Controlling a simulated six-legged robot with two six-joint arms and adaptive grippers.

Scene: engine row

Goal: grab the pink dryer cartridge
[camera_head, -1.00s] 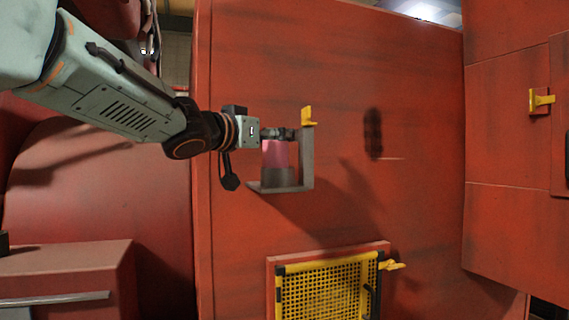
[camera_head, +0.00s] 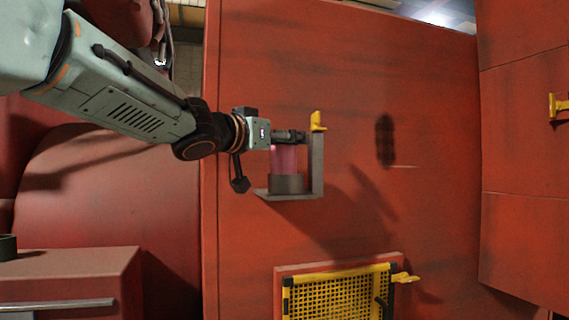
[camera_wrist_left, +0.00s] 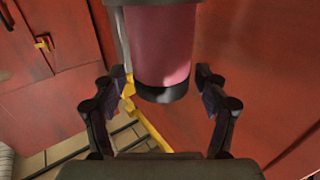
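The pink dryer cartridge (camera_head: 285,159) stands upright in a grey cup (camera_head: 287,184) on an L-shaped grey bracket (camera_head: 317,165) on the red wall. My left gripper (camera_head: 292,136) reaches in from the left, at the cartridge's upper end. In the left wrist view the cartridge (camera_wrist_left: 160,45) has a dark end band. The fingers of my left gripper (camera_wrist_left: 163,80) are spread on either side of that end, with narrow gaps showing. The gripper is open and holds nothing. My right gripper is not in view.
A yellow latch (camera_head: 318,121) tops the bracket. Below is a yellow mesh panel (camera_head: 340,295) with a yellow handle (camera_head: 405,277). Another yellow handle (camera_head: 558,106) is on the right cabinet. A red box (camera_head: 70,275) stands at lower left. The wall right of the bracket is mostly bare.

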